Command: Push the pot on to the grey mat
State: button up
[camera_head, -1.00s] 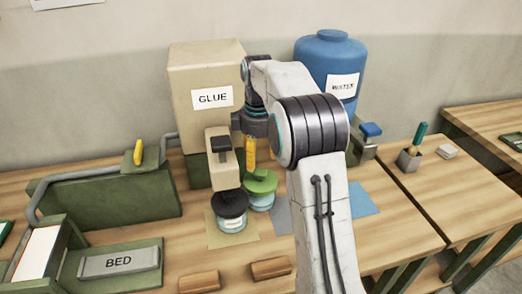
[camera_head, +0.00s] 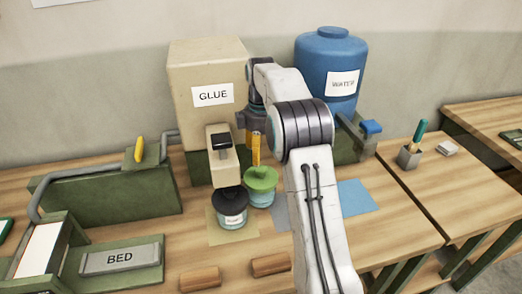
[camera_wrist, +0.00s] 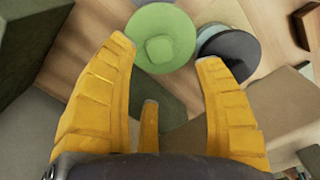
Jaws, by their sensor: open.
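A pot with a green lid (camera_head: 261,181) stands on the bench, close to the right of a dark-lidded pot (camera_head: 231,202). The grey mat (camera_head: 281,213) is just to the green-lidded pot's right, partly hidden by my arm. My gripper (camera_head: 256,150) is above and behind the green-lidded pot in the head view. In the wrist view, its yellow fingers (camera_wrist: 166,52) are spread and empty, with the green lid (camera_wrist: 163,37) beyond the tips. The dark lid (camera_wrist: 230,55) is beside it. I cannot tell whether a finger touches the pot.
The dark-lidded pot stands on a tan mat (camera_head: 218,236), under the spout of the glue dispenser (camera_head: 213,70). A blue mat (camera_head: 356,195) lies right of my arm, below the water tank (camera_head: 331,62). Two wooden blocks (camera_head: 200,280) (camera_head: 270,265) lie at the front.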

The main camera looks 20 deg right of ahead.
aim_at(261, 168)
jog(key=shift+f, duration=3.6)
grip_shut()
